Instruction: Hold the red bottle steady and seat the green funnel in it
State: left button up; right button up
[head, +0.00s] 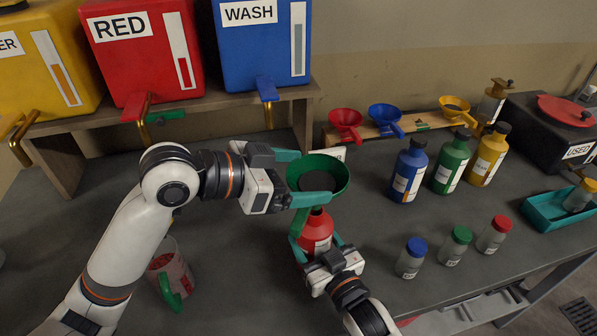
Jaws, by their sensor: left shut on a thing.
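The green funnel (327,170) is held wide side up above the red bottle. My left gripper (308,180) comes from the left with its teal fingers shut on the funnel. The red bottle (316,229) stands upright on the dark worktop directly below the funnel. My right gripper (319,243) comes from the front with one finger on each side of the bottle, and looks shut on it.
Blue (409,172), green (451,162) and yellow (487,155) bottles stand to the right, with several small jars (410,260) in front. A wooden rack (372,130) holds other funnels. A jug (168,272) stands left, under my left arm. Tanks (145,50) line the back shelf.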

pick_arm(q)
jog(key=shift+f, duration=1.9)
dwell(2.4)
jog(key=o, duration=0.8)
jog(key=shift+c, duration=0.2)
jog(key=shift+a, duration=0.1)
jog(key=v, duration=1.2)
pick_arm(e)
jog(key=o, duration=1.2)
jog(key=shift+c, duration=0.2)
jog(key=shift+s, duration=0.1)
